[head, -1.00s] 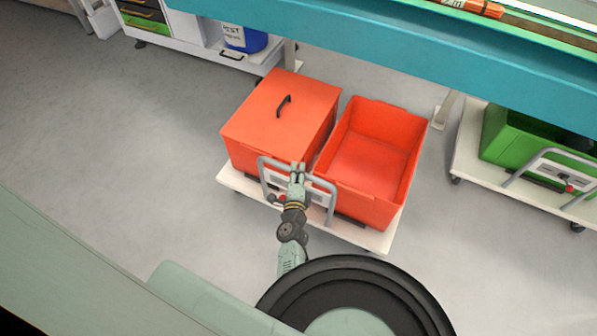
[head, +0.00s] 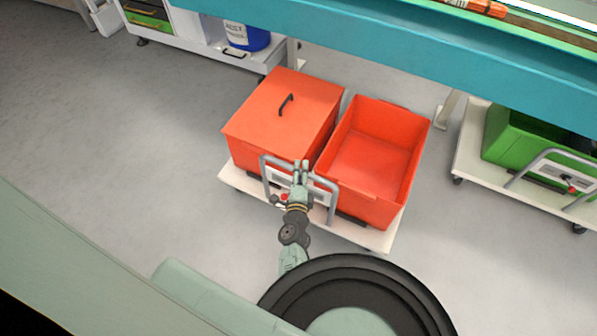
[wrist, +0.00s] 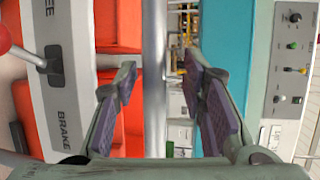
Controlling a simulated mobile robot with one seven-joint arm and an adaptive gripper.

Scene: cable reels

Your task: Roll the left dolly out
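My gripper (head: 301,168) is at the handle's top bar in the head view. In the wrist view the handle tube (wrist: 153,80) runs between the spread fingers of my gripper (wrist: 163,95), with gaps visible on both sides. A red-knobbed lever (head: 284,197) sits by the handle; the wrist view shows it beside a panel (wrist: 60,90) marked BRAKE.
The left bin (head: 260,120) has a lid with a black handle; the right bin (head: 372,160) is open and empty. A second dolly (head: 470,165) with a green bin (head: 510,140) stands at right. A bench leg (head: 446,110) stands between the dollies. The floor at left is clear.

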